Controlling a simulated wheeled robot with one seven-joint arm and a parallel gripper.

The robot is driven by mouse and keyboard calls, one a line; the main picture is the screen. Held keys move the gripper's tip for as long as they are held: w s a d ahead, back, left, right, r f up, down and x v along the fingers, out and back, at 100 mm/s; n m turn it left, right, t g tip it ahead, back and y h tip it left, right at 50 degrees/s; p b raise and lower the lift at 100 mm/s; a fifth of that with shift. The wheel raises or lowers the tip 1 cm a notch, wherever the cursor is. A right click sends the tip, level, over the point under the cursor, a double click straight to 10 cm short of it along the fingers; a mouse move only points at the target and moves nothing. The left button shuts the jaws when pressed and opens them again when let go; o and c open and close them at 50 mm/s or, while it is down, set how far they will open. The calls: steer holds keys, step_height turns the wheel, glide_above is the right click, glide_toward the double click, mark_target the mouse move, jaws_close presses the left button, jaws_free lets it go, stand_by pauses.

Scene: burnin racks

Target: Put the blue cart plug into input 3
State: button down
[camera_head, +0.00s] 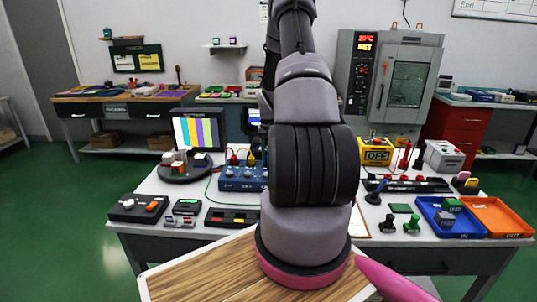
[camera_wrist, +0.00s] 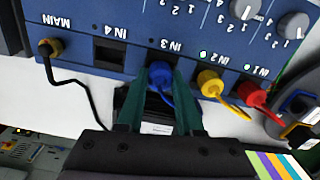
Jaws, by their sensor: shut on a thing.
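The blue panel box (camera_wrist: 100,20) fills the top of the wrist view, with its labels upside down. My gripper (camera_wrist: 160,72) is shut on the blue plug (camera_wrist: 160,77), with a teal finger on either side. The plug is at the input marked IN 3 and covers its socket; I cannot tell how deep it sits. A blue lead curves down from it between the fingers. In the head view the box (camera_head: 238,179) stands on the bench, and my arm hides the gripper and plug.
A yellow plug (camera_wrist: 209,82) is at IN 2 and a red plug (camera_wrist: 244,89) at IN 1, close on the right. The IN 4 socket (camera_wrist: 109,53) is empty. A black lead (camera_wrist: 68,83) runs from MAIN. Green lights show near IN 1 and IN 2.

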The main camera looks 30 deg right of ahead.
steer(key=shift+f, duration=0.45)
steer(key=shift+c, duration=2.4)
jaws_free()
step_height(320, 180, up, 11)
steer(key=shift+f, duration=0.1)
steer(key=shift+s, duration=0.15)
